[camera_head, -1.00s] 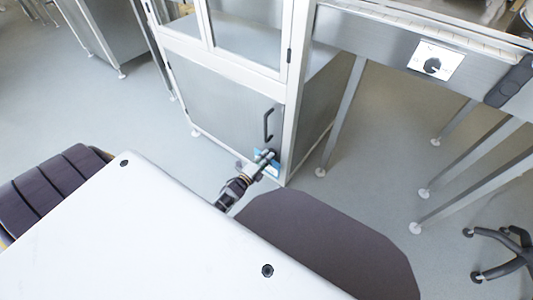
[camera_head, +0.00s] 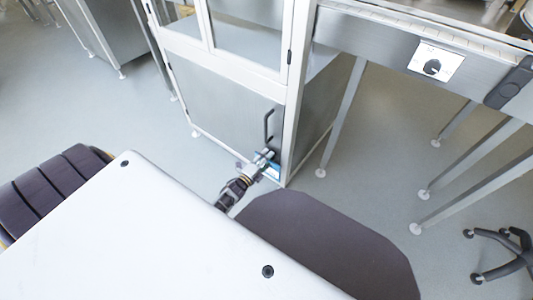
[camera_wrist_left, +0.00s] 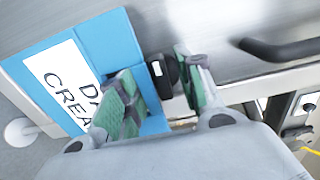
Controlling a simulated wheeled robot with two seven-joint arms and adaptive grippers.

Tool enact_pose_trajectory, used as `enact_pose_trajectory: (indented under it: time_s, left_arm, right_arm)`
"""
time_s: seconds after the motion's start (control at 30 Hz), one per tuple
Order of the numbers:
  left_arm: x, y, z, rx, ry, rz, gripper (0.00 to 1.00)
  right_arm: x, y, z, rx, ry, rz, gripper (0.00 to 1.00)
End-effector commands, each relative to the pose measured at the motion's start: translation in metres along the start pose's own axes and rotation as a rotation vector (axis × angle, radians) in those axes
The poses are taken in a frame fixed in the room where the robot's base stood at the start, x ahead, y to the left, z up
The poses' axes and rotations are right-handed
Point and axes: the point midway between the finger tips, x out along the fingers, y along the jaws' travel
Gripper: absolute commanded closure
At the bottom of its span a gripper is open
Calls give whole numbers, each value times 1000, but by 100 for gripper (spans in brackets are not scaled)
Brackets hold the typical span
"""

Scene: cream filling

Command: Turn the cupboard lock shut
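The cupboard door (camera_head: 215,100) is closed, with a black handle (camera_head: 268,124) at its right side. My left gripper (camera_head: 266,156) is at the door just below the handle, over a blue label. In the left wrist view, the black lock knob (camera_wrist_left: 164,75) with a small white mark lies between the green-padded fingertips (camera_wrist_left: 160,82). The fingers are apart; the right one is close to the knob, and a small gap shows on the left. I cannot tell whether either touches it. The handle (camera_wrist_left: 285,49) shows at upper right there. My right gripper is not in view.
A blue sign with a white lettered panel (camera_wrist_left: 68,85) is beside the knob. A metal table with a dial panel (camera_head: 434,63) stands to the right on thin legs. Chair feet (camera_head: 500,255) are at lower right.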

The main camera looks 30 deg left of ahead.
Motion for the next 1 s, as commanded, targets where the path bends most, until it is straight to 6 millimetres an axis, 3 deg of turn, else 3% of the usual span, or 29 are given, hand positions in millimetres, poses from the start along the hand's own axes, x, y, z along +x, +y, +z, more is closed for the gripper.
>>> enact_pose_trajectory:
  time_s: [0.47,1.0]
  left_arm:
    - [-12,0,-1,0,1,0,64]
    - [-65,0,0,0,0,0,64]
  right_arm:
    - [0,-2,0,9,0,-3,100]
    - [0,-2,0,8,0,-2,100]
